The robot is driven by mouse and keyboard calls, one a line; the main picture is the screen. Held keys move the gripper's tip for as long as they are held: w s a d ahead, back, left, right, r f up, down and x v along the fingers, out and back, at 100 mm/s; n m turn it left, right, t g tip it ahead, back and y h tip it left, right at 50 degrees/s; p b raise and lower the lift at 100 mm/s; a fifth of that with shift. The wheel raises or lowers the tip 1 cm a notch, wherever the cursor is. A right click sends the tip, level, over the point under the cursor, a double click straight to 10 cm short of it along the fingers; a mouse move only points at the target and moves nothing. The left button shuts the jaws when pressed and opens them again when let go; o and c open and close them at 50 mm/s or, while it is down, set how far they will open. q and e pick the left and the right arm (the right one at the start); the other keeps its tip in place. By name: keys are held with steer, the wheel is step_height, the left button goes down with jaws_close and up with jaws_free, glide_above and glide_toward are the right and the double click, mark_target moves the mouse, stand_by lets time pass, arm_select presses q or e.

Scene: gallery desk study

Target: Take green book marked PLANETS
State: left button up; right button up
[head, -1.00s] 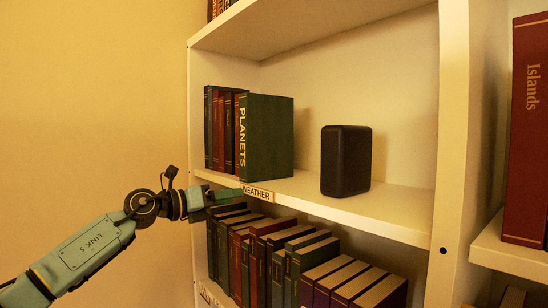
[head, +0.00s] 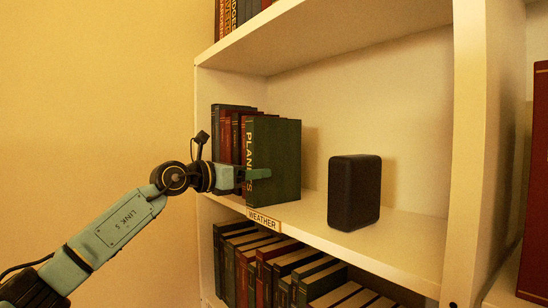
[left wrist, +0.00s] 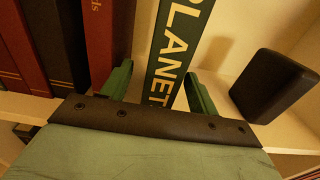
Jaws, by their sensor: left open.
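The green book marked PLANETS (head: 283,150) stands upright at the right end of a row of books on the middle shelf. Its spine with pale lettering also shows in the left wrist view (left wrist: 178,50). My left gripper (head: 258,174) is in front of the spine in the head view. In the left wrist view its two green fingers (left wrist: 160,88) are open, one to each side of the lower spine. I cannot tell how far they reach along the covers. My right gripper is not in view.
Darker and red books (head: 232,125) stand close on the left of the green book. A black box-shaped speaker (head: 354,192) stands to the right, with bare shelf between. A WEATHER label (head: 263,220) is on the shelf edge. More books (head: 262,262) fill the shelf below.

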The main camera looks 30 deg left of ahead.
mark_target(275, 161)
arm_select(q)
steer(key=p+x, duration=0.2)
steer(key=x, duration=0.2)
steer(key=shift+s+d, duration=0.1)
steer(key=shift+d, duration=0.05)
steer(key=shift+w, duration=0.35)
steer(key=shift+s+f, duration=0.1)
jaws_close()
steer(key=shift+r, duration=0.25)
